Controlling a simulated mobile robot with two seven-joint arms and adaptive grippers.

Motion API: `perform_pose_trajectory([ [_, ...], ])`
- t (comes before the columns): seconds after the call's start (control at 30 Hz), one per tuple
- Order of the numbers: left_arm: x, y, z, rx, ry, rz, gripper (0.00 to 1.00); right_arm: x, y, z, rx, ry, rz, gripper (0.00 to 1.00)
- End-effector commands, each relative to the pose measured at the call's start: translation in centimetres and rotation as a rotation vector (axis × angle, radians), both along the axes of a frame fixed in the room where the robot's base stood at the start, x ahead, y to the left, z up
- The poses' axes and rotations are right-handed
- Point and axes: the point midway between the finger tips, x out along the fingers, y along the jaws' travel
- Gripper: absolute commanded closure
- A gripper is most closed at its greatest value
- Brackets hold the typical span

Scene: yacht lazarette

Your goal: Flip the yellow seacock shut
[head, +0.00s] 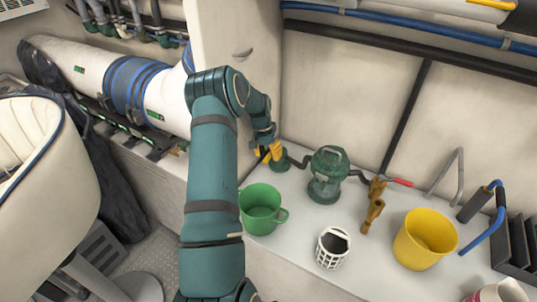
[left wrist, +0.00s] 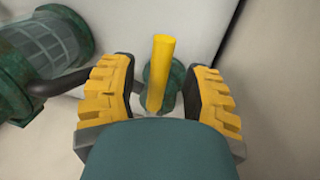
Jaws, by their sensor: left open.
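The yellow seacock is a green valve body with a straight yellow lever. In the left wrist view the yellow lever (left wrist: 160,75) stands between the two yellow-padded fingers of my left gripper (left wrist: 165,100), with a gap on both sides. The green valve body (left wrist: 174,84) is behind it. In the head view my left gripper (head: 265,151) is at the seacock's green body (head: 281,163), near the back wall, and partly hides it. The lever is hard to tell from the yellow finger pads there. My left gripper is open. My right gripper is not in view.
A green strainer (head: 327,176) stands right of the seacock, joined by dark pipe. A bronze fitting (head: 373,206) is further right. A green mug (head: 262,209), a white basket (head: 332,248) and a yellow bucket (head: 424,240) stand on the white shelf. The wall is close behind.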

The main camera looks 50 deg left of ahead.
Motion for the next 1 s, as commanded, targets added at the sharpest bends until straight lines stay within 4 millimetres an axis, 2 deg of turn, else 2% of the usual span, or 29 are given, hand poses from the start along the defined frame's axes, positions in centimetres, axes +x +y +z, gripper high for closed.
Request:
perform_pose_trajectory([
  [0.17,0.1,0.1,0.9,0.003,-0.003,0.001,0.52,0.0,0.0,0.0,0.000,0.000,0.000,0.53],
  [0.5,0.0,0.1,6.8,0.004,-0.003,0.001,0.52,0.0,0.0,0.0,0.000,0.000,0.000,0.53],
  [0.7,0.0,0.0,9.3,0.001,-0.001,0.000,0.52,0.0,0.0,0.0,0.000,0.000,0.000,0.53],
  [1.0,0.0,0.0,10.0,0.000,0.000,0.000,0.52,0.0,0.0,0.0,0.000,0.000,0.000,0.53],
])
